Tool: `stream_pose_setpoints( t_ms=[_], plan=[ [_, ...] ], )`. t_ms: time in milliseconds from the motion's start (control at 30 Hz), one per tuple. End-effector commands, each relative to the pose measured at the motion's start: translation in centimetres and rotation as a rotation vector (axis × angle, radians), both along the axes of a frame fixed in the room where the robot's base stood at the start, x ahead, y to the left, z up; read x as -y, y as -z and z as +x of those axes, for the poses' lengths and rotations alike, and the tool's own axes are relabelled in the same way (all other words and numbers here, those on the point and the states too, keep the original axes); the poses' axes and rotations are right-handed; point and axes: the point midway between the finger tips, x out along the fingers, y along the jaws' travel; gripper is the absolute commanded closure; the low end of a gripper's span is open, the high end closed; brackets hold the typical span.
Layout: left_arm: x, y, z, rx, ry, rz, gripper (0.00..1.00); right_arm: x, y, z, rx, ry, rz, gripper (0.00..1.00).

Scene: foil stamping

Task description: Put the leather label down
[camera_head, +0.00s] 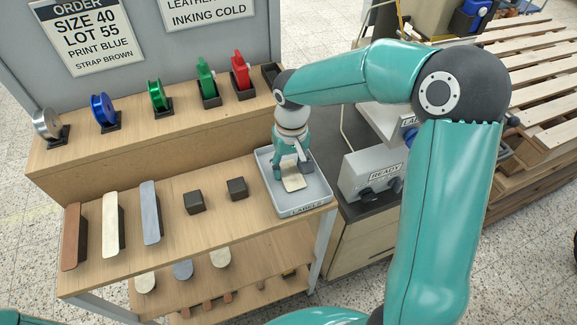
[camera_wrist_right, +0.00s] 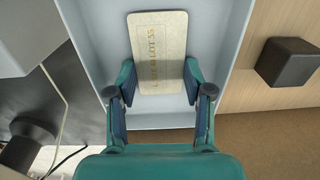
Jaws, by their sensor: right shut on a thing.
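The leather label (camera_head: 293,183) is cream with rounded corners. In the right wrist view the label (camera_wrist_right: 158,50) shows stamped lettering, partly readable as "LOT 55". My right gripper (camera_head: 291,172) points down into the grey tray (camera_head: 320,187) marked "LABELS". In the wrist view its two fingers (camera_wrist_right: 160,88) are shut on the label's near end, one on each side. The label is low inside the tray (camera_wrist_right: 93,20); I cannot tell whether it touches the floor. My left gripper is not in view.
Two dark blocks (camera_head: 195,202) (camera_head: 237,188) and brown, cream and grey straps (camera_head: 150,212) lie left of the tray. Foil spools (camera_head: 103,110) and red and green tools (camera_head: 241,75) line the raised shelf. A machine marked "READY" (camera_head: 370,175) stands right of the tray.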

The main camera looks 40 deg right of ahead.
Motion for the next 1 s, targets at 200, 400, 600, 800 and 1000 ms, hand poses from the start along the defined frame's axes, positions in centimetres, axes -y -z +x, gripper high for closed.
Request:
stream_pose_setpoints(
  t_ms=[200, 400, 600, 800, 1000],
  plan=[
    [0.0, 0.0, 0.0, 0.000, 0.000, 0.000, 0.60, 0.0, 0.4, -0.1, -0.002, 0.000, 0.000, 0.62],
    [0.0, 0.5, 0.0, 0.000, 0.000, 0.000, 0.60, 0.0, 1.0, -0.1, -0.005, 0.001, 0.002, 0.63],
    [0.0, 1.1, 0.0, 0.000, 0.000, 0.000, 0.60, -0.1, 1.8, -0.3, -0.009, 0.001, 0.004, 0.67],
    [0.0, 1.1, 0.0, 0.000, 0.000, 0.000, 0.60, -0.1, 1.9, -0.3, -0.010, 0.003, 0.005, 0.24],
    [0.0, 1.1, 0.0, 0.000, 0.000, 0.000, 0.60, 0.0, 1.7, -0.2, -0.007, 0.002, 0.003, 0.24]
  ],
)
